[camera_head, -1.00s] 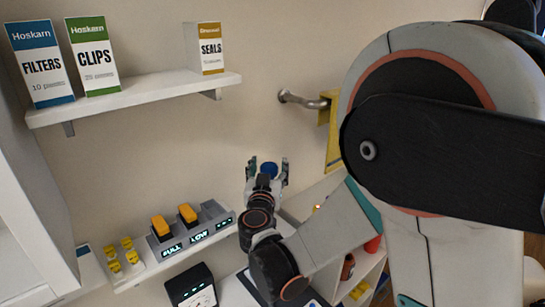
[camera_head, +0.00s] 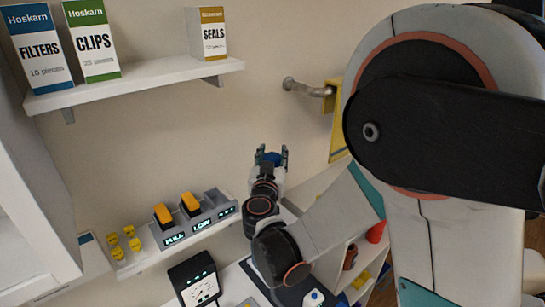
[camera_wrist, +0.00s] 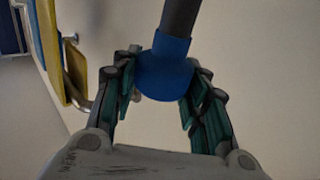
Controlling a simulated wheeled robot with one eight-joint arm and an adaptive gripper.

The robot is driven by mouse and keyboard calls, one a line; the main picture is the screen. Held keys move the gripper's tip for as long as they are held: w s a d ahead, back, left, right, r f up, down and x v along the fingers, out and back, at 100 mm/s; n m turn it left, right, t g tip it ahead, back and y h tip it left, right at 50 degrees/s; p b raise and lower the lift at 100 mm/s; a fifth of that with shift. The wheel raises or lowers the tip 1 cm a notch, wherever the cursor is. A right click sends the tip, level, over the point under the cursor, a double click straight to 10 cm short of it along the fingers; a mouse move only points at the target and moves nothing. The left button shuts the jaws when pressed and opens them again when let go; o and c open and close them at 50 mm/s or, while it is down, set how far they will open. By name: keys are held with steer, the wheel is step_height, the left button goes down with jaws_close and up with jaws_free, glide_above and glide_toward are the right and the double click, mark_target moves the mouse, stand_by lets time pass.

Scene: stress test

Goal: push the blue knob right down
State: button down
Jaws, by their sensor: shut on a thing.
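The blue knob (camera_wrist: 165,72) is rounded, with a collar that joins it to a dark grey rod (camera_wrist: 180,16) running up out of the wrist view. In the head view the knob (camera_head: 271,158) is small and partly hidden by the fingers; its rod cannot be made out there. My gripper (camera_wrist: 163,66) is shut on the knob, with teal-padded fingers on its left and right sides. In the head view my gripper (camera_head: 273,154) reaches away toward the wall. The rod's far end is out of sight.
A shelf (camera_head: 150,85) with boxes is at the upper left. A wall pipe (camera_head: 303,88) and yellow panel (camera_head: 340,120) are right of my gripper. Yellow switches (camera_head: 190,203) sit on a lower ledge. A display device (camera_head: 197,280) and a small blue-topped white item (camera_head: 313,298) are below.

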step_height(320, 180, down, 19)
steer(key=b, duration=1.6)
steer(key=shift+f+b, duration=0.15)
steer(key=shift+b, duration=0.15)
steer(key=shift+s, duration=0.15)
steer(key=shift+f, duration=0.1)
steer(key=c, duration=0.9)
jaws_free()
steer(key=s, duration=0.4)
steer(key=s+a, duration=0.1)
steer(key=s, duration=0.2)
steer(key=s+a, duration=0.1)
steer(key=s, duration=0.3)
steer(key=shift+s+a, duration=0.15)
steer(key=shift+s, duration=0.2)
